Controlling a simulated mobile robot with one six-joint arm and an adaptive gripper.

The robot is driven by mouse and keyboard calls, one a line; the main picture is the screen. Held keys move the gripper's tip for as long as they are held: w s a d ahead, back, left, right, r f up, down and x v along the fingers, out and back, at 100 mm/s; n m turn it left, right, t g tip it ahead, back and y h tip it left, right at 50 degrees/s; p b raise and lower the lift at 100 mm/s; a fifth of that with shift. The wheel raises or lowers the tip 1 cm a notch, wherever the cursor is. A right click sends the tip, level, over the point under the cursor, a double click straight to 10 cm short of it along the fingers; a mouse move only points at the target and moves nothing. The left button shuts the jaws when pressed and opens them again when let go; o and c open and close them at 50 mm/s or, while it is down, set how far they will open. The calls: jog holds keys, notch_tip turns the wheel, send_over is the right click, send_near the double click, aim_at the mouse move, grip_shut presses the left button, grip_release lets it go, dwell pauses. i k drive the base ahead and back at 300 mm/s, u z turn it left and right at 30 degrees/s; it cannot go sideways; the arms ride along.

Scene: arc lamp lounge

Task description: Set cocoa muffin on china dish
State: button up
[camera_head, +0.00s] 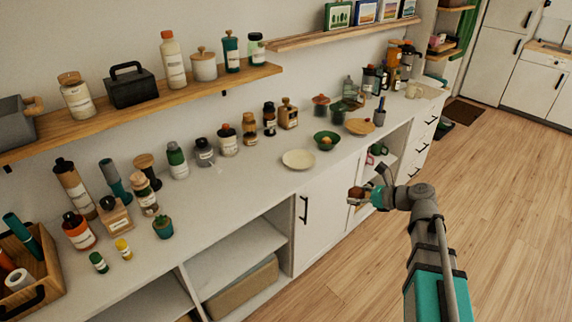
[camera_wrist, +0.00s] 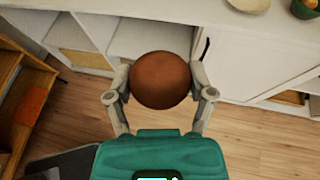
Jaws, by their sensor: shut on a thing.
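A brown round cocoa muffin (camera_wrist: 161,80) is held between the two fingers of my gripper (camera_wrist: 160,88) in the wrist view. In the head view my gripper (camera_head: 357,194) is in front of the counter, right of and below the china dish, over the floor side. The muffin there is small and partly covered by the gripper. The pale china dish (camera_head: 298,159) lies flat and empty on the counter near its front edge. Part of it shows at the top of the wrist view (camera_wrist: 249,3). The muffin and the dish are apart.
A green bowl (camera_head: 327,141) with food in it stands right behind the dish. Jars and bottles line the back of the counter (camera_head: 235,185). A round wooden board (camera_head: 360,126) lies farther right.

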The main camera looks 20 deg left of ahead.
aim_at(299, 162)
jog(key=u, duration=0.8)
jog(key=i, duration=1)
